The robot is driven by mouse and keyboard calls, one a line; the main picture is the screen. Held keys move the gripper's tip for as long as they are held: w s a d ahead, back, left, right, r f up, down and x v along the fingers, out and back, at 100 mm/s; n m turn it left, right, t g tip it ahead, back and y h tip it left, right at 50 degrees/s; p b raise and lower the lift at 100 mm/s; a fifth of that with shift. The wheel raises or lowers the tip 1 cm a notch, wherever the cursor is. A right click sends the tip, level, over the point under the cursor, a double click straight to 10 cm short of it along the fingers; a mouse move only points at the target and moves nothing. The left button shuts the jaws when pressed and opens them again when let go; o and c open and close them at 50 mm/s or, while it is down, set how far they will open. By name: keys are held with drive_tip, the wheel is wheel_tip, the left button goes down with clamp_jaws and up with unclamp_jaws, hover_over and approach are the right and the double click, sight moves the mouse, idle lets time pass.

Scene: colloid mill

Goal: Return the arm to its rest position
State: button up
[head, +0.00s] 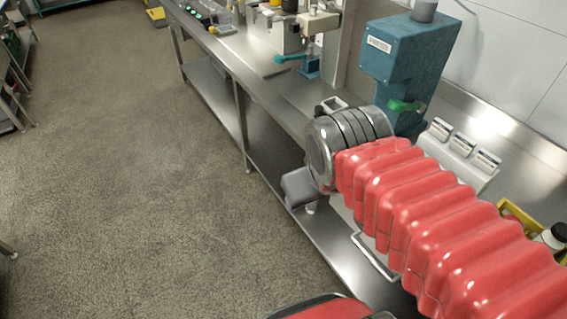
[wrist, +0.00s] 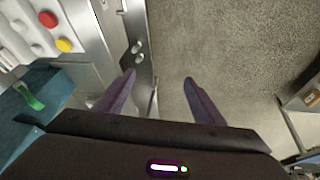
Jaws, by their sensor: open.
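My gripper (wrist: 159,79) shows in the wrist view with its two purple fingers spread apart and nothing between them. Beyond the fingers are the grey floor and the edge of a steel bench. In the head view my arm, in a red ribbed cover with a metal joint at its end, reaches from the lower right over the bench's front edge. My gripper's fingers cannot be made out there.
A teal machine (head: 405,62) with a green handle (head: 406,105) stands on the steel bench (head: 236,60), just behind my arm's metal joint. White label holders (head: 463,146) stand to its right. The speckled floor (head: 130,170) left of the bench is clear.

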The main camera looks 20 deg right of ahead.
drive_tip(key=shift+s+a+r+t+y, duration=0.1)
drive_tip(key=shift+a+r+t+y, duration=0.2)
drive_tip(key=shift+a, duration=0.55)
drive_tip(key=shift+a+r+t+y, duration=0.2)
drive_tip(key=shift+a+r, duration=0.15)
drive_tip(key=shift+a, duration=0.5)
